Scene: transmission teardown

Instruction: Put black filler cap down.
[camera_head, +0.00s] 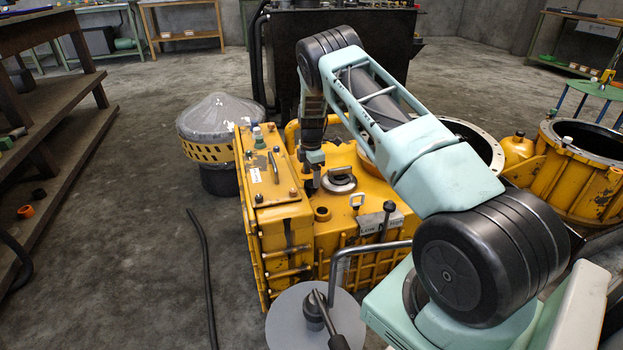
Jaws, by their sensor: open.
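My gripper (311,182) points down over the top of the yellow transmission housing (352,235), just left of a round silver-rimmed fitting (340,180). The jaws are open; their tips are small and dark, and I cannot tell whether they touch the housing. I cannot pick out the black filler cap for certain. A black knob (389,206) stands upright on the housing's front right part. A yellow-rimmed opening (322,214) with a dark centre sits in front of my gripper.
A grey round plate (285,333) with a dark piece (313,312) stands in front of the housing. A yellow box-like cover with a handle (274,168) is on the left. A plastic-covered drum (210,120) stands behind.

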